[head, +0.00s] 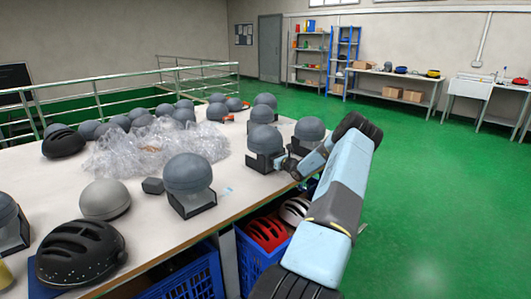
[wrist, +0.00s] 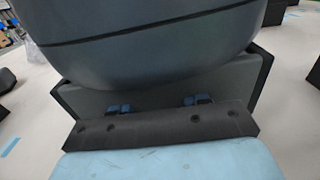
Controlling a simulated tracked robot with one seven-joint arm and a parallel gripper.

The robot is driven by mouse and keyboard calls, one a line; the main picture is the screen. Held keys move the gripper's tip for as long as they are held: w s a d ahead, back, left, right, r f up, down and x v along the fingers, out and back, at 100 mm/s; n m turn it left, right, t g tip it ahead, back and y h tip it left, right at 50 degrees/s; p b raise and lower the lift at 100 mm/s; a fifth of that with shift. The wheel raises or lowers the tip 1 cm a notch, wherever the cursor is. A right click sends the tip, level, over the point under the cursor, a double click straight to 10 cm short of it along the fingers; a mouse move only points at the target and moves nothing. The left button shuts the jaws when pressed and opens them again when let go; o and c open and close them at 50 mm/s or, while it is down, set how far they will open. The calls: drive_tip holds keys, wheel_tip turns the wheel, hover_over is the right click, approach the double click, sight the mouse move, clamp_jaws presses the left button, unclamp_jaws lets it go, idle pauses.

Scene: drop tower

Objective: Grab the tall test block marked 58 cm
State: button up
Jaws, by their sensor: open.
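Several grey, round-topped test blocks stand in black holders on the white table. No 58 cm mark can be read on any of them, so I cannot tell which block bears it. My gripper (head: 287,164) is at the table's right edge, beside a block (head: 265,140) in the head view; another block (head: 310,129) stands just behind. In the wrist view a large dark grey block (wrist: 150,45) fills the top, close in front of my open gripper (wrist: 157,104). Its holder (wrist: 262,75) shows at the sides. The lower part of the block is partly hidden by my gripper.
The table (head: 235,215) also holds a nearer block (head: 188,172), a heap of clear plastic wrap (head: 150,150), and black helmets (head: 80,252). Blue crates (head: 190,280) with helmets stand below its edge. Green floor (head: 430,180) is open to the right.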

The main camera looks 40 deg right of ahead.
drive_tip(key=shift+w, duration=0.75)
clamp_jaws()
idle(0.9)
drive_tip(key=shift+r, duration=0.15)
